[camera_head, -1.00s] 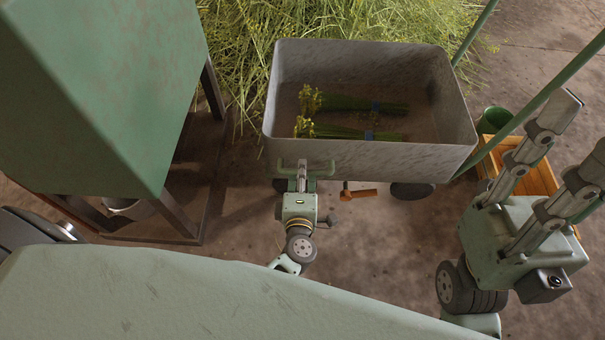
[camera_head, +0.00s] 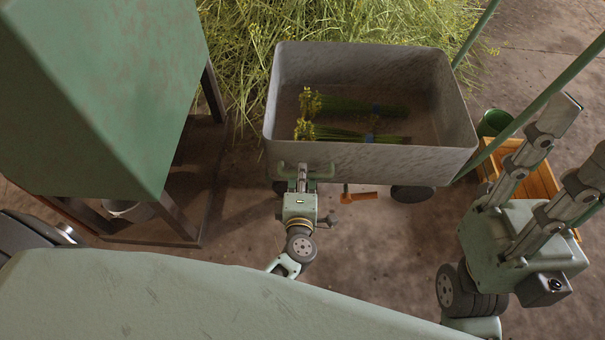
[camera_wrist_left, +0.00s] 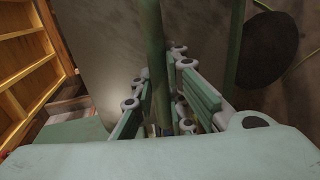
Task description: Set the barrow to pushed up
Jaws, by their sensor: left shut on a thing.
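The barrow (camera_head: 375,160) is a grey metal tub in the upper middle of the head view. A small green handle (camera_head: 326,170) sits on its near wall. My left gripper (camera_head: 303,172) is shut on this handle, and its fingers cover part of it. In the left wrist view, my left gripper's fingers (camera_wrist_left: 170,105) close around a green bar (camera_wrist_left: 153,50). My right gripper (camera_head: 585,125) is in the air at the right of the head view, with its fingers apart and nothing seen between them. The barrow's underside is mostly hidden.
Several herb bundles (camera_head: 370,106) lie in the barrow. Cut herbs (camera_head: 235,50) are heaped behind it. A green cabinet-like body (camera_head: 100,90) on dark legs stands left. A wooden crate (camera_head: 535,183) and a green bucket (camera_head: 494,122) stand right. Bare floor shows in front.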

